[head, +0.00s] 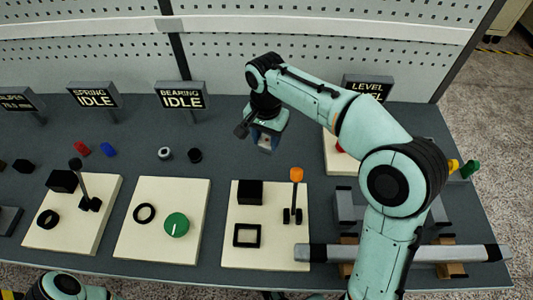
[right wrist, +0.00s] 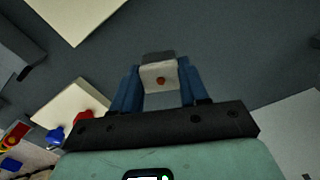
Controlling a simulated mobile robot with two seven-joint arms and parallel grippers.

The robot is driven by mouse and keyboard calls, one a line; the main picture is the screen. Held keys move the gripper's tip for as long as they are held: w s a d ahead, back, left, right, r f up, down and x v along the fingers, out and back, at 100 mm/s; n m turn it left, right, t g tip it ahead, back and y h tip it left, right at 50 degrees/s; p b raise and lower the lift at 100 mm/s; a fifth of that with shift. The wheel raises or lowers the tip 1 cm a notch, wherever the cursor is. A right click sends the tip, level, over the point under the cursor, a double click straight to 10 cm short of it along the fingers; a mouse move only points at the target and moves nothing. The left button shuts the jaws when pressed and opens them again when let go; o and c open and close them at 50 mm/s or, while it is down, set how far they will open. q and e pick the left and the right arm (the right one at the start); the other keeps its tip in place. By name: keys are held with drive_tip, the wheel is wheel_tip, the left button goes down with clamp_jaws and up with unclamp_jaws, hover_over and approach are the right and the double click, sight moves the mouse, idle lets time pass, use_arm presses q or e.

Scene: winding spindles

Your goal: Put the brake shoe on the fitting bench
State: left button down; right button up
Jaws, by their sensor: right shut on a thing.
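My right gripper (head: 265,137) hangs above the back middle of the grey bench (head: 225,130), pointing down. It is shut on a small grey block, which I take to be the brake shoe (right wrist: 158,76). In the right wrist view the block sits between the blue fingers (right wrist: 158,92) and shows a pale face with a brown round spot. In the head view the block is small and partly hidden by the fingers. Bare bench top lies below it. My left arm shows only at the bottom left edge; its gripper is out of view.
Cream boards with a black square frame (head: 247,235), a green knob (head: 176,225) and levers stand along the front. A grey shaft (head: 420,253) lies on wooden blocks at the right. Signs and a perforated panel (head: 300,50) line the back. Small black and white rings (head: 164,153) lie left of the gripper.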

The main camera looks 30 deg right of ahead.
sight(266, 152)
drive_tip(key=shift+f+b, duration=0.4)
drive_tip(key=shift+f, duration=2.45)
drive_tip(key=shift+f, duration=0.1)
drive_tip(key=o, duration=1.1)
drive_tip(key=shift+o, duration=0.2)
wheel_tip(266, 152, up, 12)
drive_tip(key=p, duration=0.2)
drive_tip(key=shift+p, duration=0.3)
